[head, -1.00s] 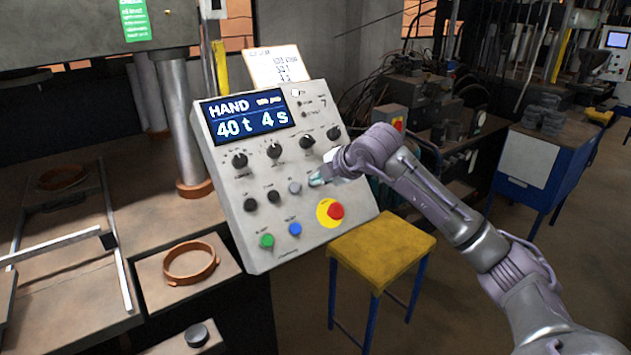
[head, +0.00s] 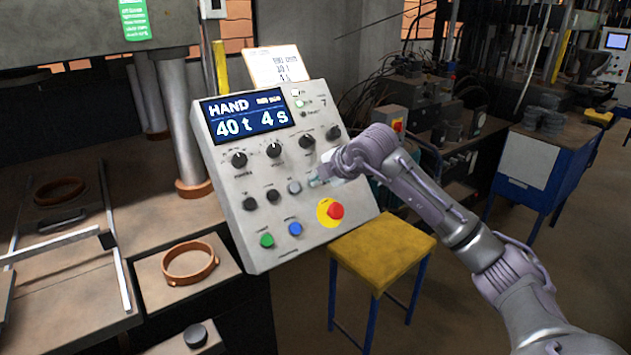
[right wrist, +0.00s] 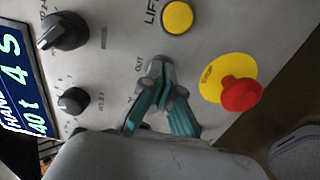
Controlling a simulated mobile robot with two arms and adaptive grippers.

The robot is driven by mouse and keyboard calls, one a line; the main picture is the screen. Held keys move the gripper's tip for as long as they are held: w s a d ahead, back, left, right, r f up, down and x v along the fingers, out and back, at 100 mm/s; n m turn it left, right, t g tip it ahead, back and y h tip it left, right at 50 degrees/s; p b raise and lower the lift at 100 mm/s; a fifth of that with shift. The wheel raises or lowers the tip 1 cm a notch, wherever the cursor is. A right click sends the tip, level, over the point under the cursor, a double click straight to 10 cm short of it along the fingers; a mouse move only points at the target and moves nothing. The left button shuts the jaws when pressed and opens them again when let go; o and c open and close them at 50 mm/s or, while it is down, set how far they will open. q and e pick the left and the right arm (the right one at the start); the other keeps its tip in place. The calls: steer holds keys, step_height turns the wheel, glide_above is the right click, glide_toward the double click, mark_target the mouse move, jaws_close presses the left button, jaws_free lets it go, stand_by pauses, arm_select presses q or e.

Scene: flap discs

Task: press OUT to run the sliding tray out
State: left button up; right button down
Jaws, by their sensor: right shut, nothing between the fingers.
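The grey control panel (head: 228,190) stands tilted, its display reading HAND, 40 t, 4 s. My right gripper (head: 316,181) is shut and empty at the panel's face. In the right wrist view its fingertips (right wrist: 160,68) are at the OUT label (right wrist: 139,66) and cover the button there. I cannot tell how far that button is pressed. The sliding tray (head: 28,218) lies between metal rails on the left, with a brown ring (head: 60,190) on it. My left gripper is out of view.
A red stop button (head: 335,211) on a yellow disc and a yellow LIFT button (right wrist: 178,17) are close to my right gripper. Another brown ring (head: 190,262) lies on a front plate. A yellow-topped stool (head: 380,250) stands below the panel.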

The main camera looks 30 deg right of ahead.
stand_by(0.4)
steer(key=v, duration=0.7)
steer(key=shift+s+r, duration=0.25)
steer(key=shift+s, duration=0.05)
stand_by(0.6)
